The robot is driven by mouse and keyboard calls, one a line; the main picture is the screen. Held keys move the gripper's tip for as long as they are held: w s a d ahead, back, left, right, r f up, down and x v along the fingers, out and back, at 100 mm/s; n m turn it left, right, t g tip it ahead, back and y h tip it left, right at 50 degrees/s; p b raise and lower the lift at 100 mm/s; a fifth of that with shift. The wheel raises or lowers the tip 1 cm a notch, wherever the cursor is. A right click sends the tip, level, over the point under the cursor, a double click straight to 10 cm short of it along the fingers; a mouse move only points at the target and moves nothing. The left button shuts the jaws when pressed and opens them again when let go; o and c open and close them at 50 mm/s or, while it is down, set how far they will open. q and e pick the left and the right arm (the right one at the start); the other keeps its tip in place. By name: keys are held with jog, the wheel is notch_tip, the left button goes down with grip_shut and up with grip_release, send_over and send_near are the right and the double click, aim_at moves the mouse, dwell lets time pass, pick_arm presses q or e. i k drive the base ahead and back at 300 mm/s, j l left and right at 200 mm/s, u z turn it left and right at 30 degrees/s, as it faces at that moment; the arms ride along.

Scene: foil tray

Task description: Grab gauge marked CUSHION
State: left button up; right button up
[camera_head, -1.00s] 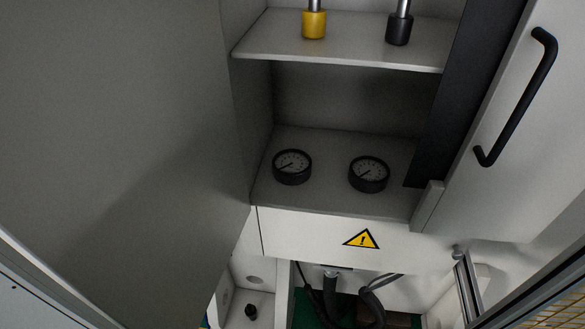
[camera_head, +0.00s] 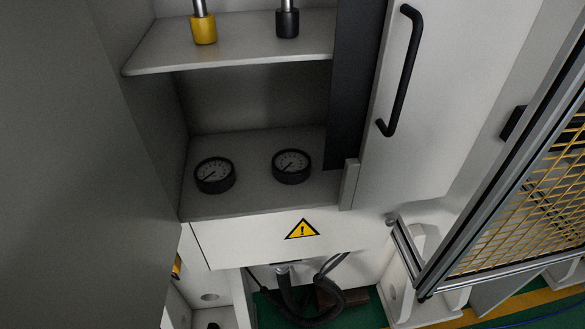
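Two round gauges with black rims and dark dials lie on the lower shelf (camera_head: 255,200) of an open grey cabinet. The left gauge (camera_head: 215,175) is near the shelf's left front. The right gauge (camera_head: 291,166) is a little farther right and slightly higher in the picture. Their dial lettering is too small to read, so I cannot tell which is marked CUSHION. Neither of my grippers is in view.
An upper shelf (camera_head: 240,45) holds a yellow-ended tool (camera_head: 203,29) and a black-ended tool (camera_head: 287,23). A grey panel (camera_head: 70,180) stands at left. A white door with a black handle (camera_head: 402,75) and a yellow mesh frame (camera_head: 535,195) are at right. Black hoses (camera_head: 310,312) hang below.

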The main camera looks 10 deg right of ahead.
aim_at(213, 174)
jog(key=k+l, duration=0.1)
jog(key=l, duration=0.9)
jog(key=k+l+u, duration=0.1)
jog(key=l, duration=0.4)
jog(key=k+l, duration=0.15)
jog(key=l, duration=0.35)
